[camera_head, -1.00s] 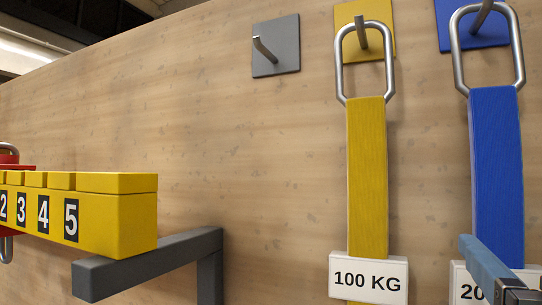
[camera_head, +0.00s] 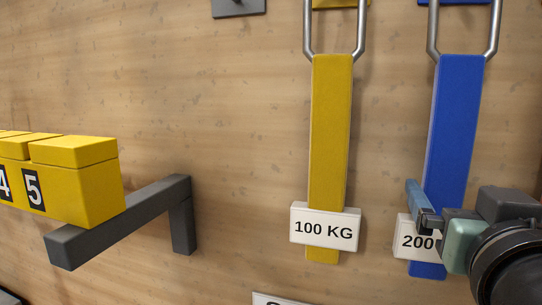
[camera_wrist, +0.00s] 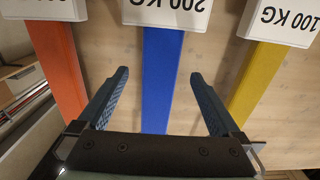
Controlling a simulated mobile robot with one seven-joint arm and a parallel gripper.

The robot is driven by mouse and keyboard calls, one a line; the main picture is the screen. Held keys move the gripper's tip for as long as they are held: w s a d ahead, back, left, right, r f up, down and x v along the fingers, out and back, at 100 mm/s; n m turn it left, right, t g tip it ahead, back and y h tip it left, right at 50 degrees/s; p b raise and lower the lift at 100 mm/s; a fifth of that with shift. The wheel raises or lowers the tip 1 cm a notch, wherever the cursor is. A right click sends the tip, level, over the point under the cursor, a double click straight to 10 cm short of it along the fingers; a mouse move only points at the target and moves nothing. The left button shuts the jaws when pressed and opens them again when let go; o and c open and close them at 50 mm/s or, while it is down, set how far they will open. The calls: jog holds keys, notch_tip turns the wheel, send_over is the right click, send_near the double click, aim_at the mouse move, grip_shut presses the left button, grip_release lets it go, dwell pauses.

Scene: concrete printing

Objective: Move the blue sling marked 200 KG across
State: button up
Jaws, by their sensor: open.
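The blue sling (camera_head: 455,120) hangs by a metal ring from a blue-backed hook at the upper right of the head view. Its white tag, partly hidden by my gripper, shows "200" (camera_head: 413,240). In the wrist view the blue strap (camera_wrist: 162,75) runs down the middle, with its 200 KG tag (camera_wrist: 167,14) upside down at the top. My gripper (camera_wrist: 158,88) is open, one finger on each side of the strap in that picture. I cannot tell if the strap lies between the fingers in depth. In the head view my gripper (camera_head: 425,215) is at the strap's lower part.
A yellow sling tagged 100 KG (camera_head: 330,130) hangs to the left of the blue one. An orange strap (camera_wrist: 55,65) shows in the wrist view. A yellow numbered beam (camera_head: 75,180) rests on a grey bracket (camera_head: 130,220) at left. Bare wooden wall lies between bracket and slings.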

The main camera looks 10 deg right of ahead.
aim_at(446, 182)
jog(key=shift+p+x, duration=0.55)
jog(key=shift+x, duration=1.8)
grip_shut()
jog(key=shift+a+r, duration=0.1)
jog(key=shift+r, duration=0.05)
